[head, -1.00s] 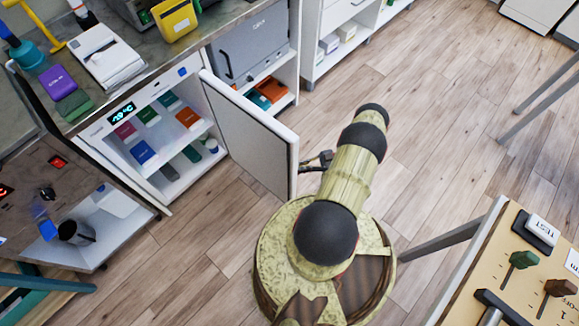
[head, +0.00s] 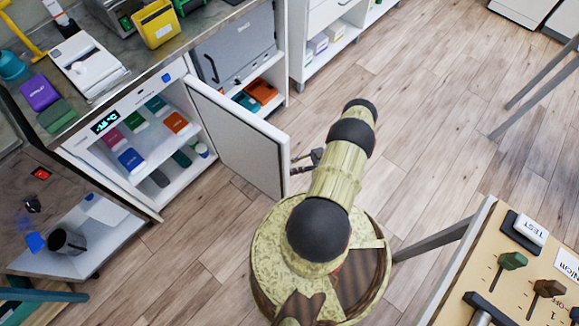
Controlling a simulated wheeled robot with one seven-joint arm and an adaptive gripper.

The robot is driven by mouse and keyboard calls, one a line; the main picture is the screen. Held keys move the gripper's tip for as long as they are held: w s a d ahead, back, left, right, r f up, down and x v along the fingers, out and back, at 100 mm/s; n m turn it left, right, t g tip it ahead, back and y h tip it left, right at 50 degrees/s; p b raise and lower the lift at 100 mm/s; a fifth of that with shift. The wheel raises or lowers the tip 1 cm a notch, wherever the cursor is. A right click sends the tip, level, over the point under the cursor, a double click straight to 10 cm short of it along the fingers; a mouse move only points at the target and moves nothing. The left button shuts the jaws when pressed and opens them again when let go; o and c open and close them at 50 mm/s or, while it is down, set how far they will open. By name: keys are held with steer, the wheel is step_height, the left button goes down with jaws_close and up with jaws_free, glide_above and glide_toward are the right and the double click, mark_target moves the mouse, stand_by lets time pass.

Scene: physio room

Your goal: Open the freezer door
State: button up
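The freezer (head: 172,199) stands under the counter at the left, with a lit display on its top front edge. Its white door (head: 236,142) stands wide open, swung out to the right toward my arm. Several coloured packs show on the shelves inside. My gripper (head: 309,158) is at the outer face of the door near its free edge. It is small and partly hidden by my arm, so I cannot tell whether its fingers are shut or touch the door.
A grey box-like appliance (head: 235,48) stands on a shelf unit right of the freezer. A test panel table (head: 455,270) is at the lower right. A low white shelf (head: 100,240) is at the left. Wood floor (head: 430,120) is clear at the upper right.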

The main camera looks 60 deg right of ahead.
steer(key=shift+d, duration=0.1)
steer(key=v, duration=1.1)
steer(key=shift+s+d, duration=0.25)
steer(key=shift+s, duration=0.1)
steer(key=shift+f, duration=0.1)
